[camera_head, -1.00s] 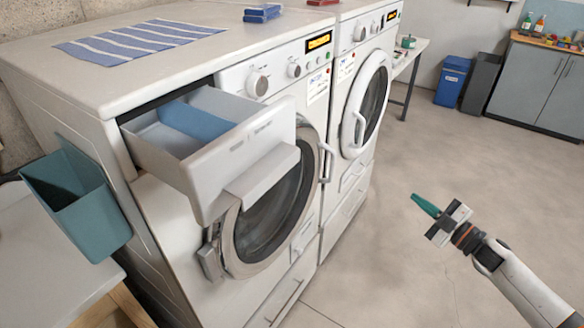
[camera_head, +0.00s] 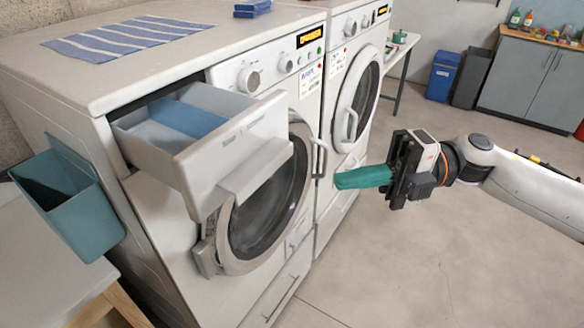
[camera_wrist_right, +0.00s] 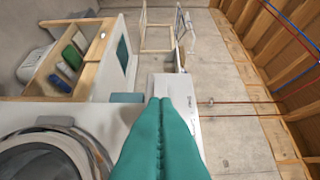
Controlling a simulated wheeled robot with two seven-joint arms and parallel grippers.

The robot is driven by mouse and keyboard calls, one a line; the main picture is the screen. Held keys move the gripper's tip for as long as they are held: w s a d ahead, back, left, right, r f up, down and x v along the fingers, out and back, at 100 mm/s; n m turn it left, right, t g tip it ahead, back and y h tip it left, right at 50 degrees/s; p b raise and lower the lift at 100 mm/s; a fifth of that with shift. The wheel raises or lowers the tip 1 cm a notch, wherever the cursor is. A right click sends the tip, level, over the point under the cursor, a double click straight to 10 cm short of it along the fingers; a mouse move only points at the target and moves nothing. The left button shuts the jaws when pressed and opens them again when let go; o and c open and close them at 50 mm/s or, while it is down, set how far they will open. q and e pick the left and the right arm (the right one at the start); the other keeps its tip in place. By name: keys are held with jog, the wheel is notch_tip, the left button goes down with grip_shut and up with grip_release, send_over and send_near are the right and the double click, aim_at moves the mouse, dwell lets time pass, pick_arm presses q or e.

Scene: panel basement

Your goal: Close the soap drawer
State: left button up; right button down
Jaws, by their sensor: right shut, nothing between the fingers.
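The soap drawer (camera_head: 215,150) of the near washer (camera_head: 165,215) is pulled far out at the upper left of its front. It is white with a blue compartment inside and a wide handle lip on its face. My right gripper (camera_head: 340,180) has teal fingers, shut with nothing between them. In the head view it hangs in front of the machines, to the right of the drawer and apart from it. In the right wrist view the teal fingers (camera_wrist_right: 162,135) point ahead, with a round washer door at lower left. My left gripper is in neither view.
A second machine (camera_head: 350,90) stands right of the washer. A teal bin (camera_head: 70,215) hangs on the washer's left side. A striped cloth (camera_head: 130,38) and a blue box (camera_head: 252,8) lie on top. The floor in front is clear.

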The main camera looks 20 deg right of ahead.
jog(key=w+a+p, duration=0.1)
jog(key=a, duration=0.1)
jog(key=w+a+p, duration=0.1)
jog(key=a+p, duration=0.1)
jog(key=a, duration=0.1)
jog(key=w+a+p, duration=0.1)
jog(key=a+p, duration=0.1)
jog(key=shift+w+a+r, duration=0.1)
jog(key=shift+a+r, duration=0.05)
jog(key=shift+r, duration=0.1)
jog(key=shift+w+a+f+p, duration=0.15)
jog(key=shift+w+p, duration=0.1)
jog(key=shift+p, duration=0.05)
jog(key=shift+w+a+f, duration=0.1)
